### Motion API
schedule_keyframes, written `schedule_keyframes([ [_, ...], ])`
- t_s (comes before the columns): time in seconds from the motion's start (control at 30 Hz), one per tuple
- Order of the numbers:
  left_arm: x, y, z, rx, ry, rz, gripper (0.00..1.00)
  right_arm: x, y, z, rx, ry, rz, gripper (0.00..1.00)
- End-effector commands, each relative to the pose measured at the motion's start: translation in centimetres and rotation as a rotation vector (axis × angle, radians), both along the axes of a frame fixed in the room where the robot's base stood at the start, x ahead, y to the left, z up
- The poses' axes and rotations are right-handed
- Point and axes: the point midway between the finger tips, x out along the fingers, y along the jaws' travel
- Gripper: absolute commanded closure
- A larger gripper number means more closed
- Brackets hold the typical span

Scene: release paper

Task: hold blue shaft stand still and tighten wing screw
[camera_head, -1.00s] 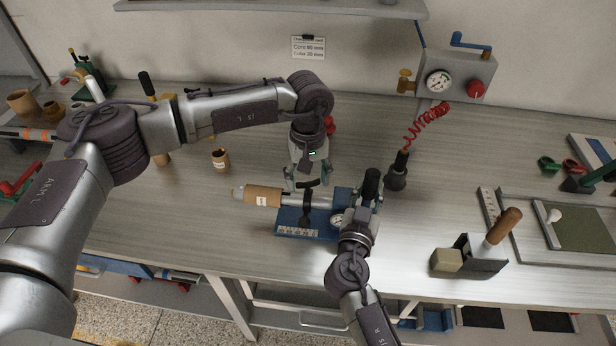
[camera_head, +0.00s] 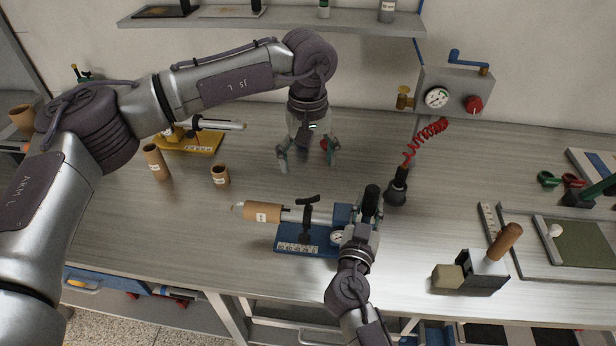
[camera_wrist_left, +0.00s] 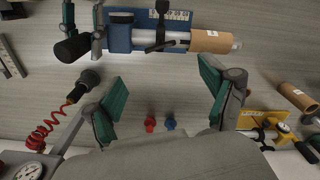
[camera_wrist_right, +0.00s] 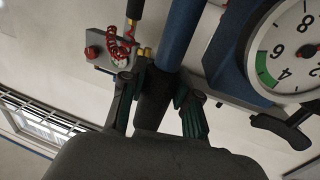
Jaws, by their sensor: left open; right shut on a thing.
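The blue shaft stand (camera_head: 290,246) sits on the bench with a metal shaft lying across it. A cardboard tube (camera_head: 262,212) is around the shaft's left part. The black wing screw (camera_head: 307,207) stands up at the shaft, with nothing touching it; it also shows in the left wrist view (camera_wrist_left: 160,42). My right gripper (camera_head: 370,218) is shut on the stand's black handle (camera_head: 371,196), seen close in the right wrist view (camera_wrist_right: 155,98). My left gripper (camera_head: 308,160) is open and empty, behind and apart from the stand. Its spread fingers show in the left wrist view (camera_wrist_left: 160,85).
A black-handled tool (camera_head: 397,188) on a red coiled cord stands right of the stand. Loose cardboard tubes (camera_head: 220,175) and a yellow stand (camera_head: 190,143) are at left. Bench behind the stand is mostly clear.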

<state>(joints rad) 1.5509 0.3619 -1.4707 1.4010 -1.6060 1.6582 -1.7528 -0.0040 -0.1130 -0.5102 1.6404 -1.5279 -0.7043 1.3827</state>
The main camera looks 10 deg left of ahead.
Motion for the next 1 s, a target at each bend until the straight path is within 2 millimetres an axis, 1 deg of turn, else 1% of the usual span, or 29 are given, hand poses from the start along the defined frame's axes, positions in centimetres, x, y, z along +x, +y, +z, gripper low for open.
schedule_keyframes([
  [0.03,0.1,0.0,0.6,0.0,-0.002,0.0,0.17,0.0,0.0,0.0,0.0,0.0,0.001,1.0],
  [0.1,0.0,0.0,1.2,0.001,-0.001,0.0,0.17,0.0,0.0,0.0,0.0,0.0,0.001,1.0],
  [0.2,0.0,0.0,1.7,0.0,0.0,0.0,0.17,0.0,0.0,0.0,0.0,0.0,0.001,1.0],
  [0.47,0.0,0.0,1.8,0.0,0.001,0.0,0.17,0.0,0.0,0.0,0.0,0.0,0.001,1.0],
  [0.5,0.0,0.0,1.8,0.0,0.0,0.001,0.23,0.0,0.0,0.0,0.0,0.0,0.001,1.0],
  [0.57,0.0,0.0,1.8,0.0,0.001,0.011,0.33,0.0,0.0,0.0,0.0,0.0,0.001,1.0],
  [0.63,0.0,0.0,1.8,0.0,0.001,0.05,0.45,0.0,0.0,0.0,0.0,0.0,0.001,1.0],
  [0.77,0.0,0.0,1.8,-0.001,0.001,0.231,0.67,0.0,0.0,0.0,0.0,0.0,0.001,1.0],
  [0.8,0.0,0.0,1.8,-0.001,0.001,0.314,0.69,0.0,0.0,0.0,0.0,0.0,0.001,1.0],
  [0.87,0.0,0.0,1.8,0.0,0.001,0.456,0.69,0.0,0.0,0.0,0.0,0.0,0.001,1.0],
  [1.0,0.0,0.0,1.9,-0.001,0.002,0.817,0.69,0.0,0.0,0.0,0.0,0.0,0.001,1.0],
])
